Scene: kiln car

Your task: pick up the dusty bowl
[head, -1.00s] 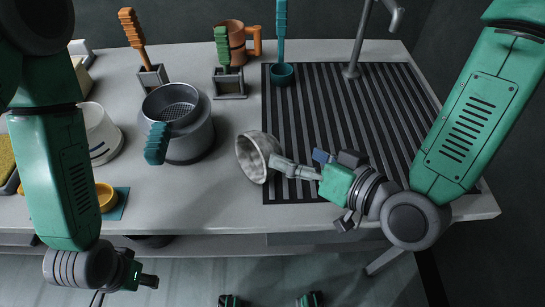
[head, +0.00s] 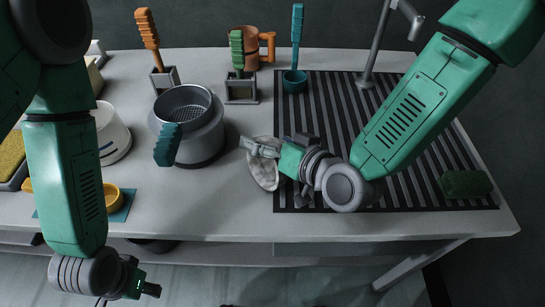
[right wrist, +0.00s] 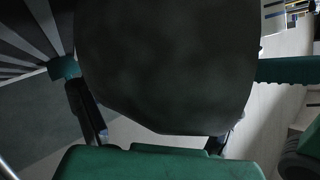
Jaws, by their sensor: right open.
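The dusty bowl (head: 264,174) is grey and mottled and sits tilted at the left edge of the ribbed drainboard. My right gripper (head: 250,147) reaches over it from the right and hides part of it. In the right wrist view a large dark mottled surface, which looks like the bowl (right wrist: 165,60), fills the space between the open fingers of the right gripper (right wrist: 155,112). I cannot tell whether the fingers touch it. My left gripper (head: 150,289) hangs low in front of the table at the left, away from the bowl; its finger opening is unclear.
A grey pot (head: 187,125) with a strainer and teal handle stands left of the bowl. Brushes in holders and an orange mug (head: 247,45) stand behind. A faucet (head: 375,50) rises behind the drainboard (head: 340,110). A dark green block (head: 466,184) lies at right.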

